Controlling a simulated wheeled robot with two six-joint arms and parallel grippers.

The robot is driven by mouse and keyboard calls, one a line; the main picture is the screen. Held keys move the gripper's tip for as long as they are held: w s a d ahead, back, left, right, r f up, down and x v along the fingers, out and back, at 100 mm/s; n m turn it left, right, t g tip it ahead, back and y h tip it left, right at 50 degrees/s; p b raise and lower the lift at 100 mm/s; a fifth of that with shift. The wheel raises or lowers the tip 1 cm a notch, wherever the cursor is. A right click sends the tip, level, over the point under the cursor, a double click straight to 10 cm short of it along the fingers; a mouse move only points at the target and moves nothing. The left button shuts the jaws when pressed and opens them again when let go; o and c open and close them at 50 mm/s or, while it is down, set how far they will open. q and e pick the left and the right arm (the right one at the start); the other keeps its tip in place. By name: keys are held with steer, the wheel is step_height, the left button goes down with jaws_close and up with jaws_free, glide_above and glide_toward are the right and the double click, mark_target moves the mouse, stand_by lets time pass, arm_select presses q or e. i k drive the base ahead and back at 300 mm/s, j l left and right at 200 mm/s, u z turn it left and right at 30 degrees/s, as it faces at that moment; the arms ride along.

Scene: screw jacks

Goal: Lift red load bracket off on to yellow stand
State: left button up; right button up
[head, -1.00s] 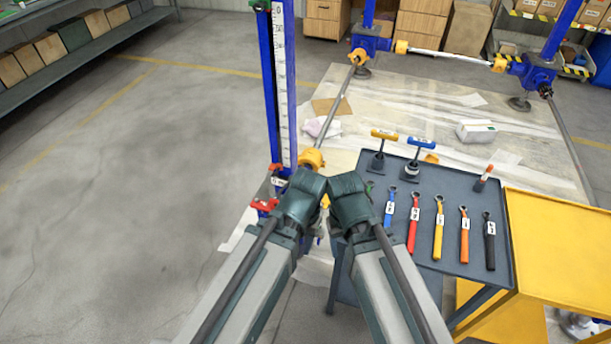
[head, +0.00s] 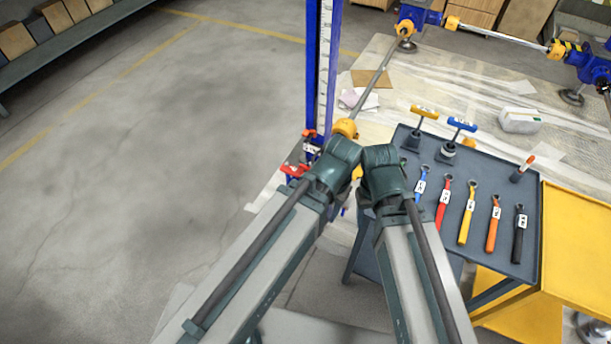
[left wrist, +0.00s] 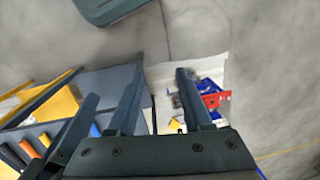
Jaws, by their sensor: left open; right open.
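A red bracket-like part (head: 293,171) is at the foot of the blue column, left of my arms in the head view. It also shows as a red piece (left wrist: 215,99) beside blue parts in the left wrist view. My left gripper (left wrist: 160,72) is open and empty, with its right finger beside the blue parts, apparently above them. A yellow stand-like bench (head: 582,245) is at the right edge of the head view. My right gripper is mostly hidden behind its dark green arm joint, close beside my left arm; nothing shows in it.
A grey tool cart (head: 480,240) with several coloured wrenches and two T-handled tools stands right of my arms, against the yellow bench. A tall blue column (head: 313,75) with a white scale rises behind my left arm.

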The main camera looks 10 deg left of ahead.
mark_target(291, 170)
steer(key=i+j+z, duration=0.4)
steer(key=i+j, duration=0.2)
steer(key=j, duration=0.3)
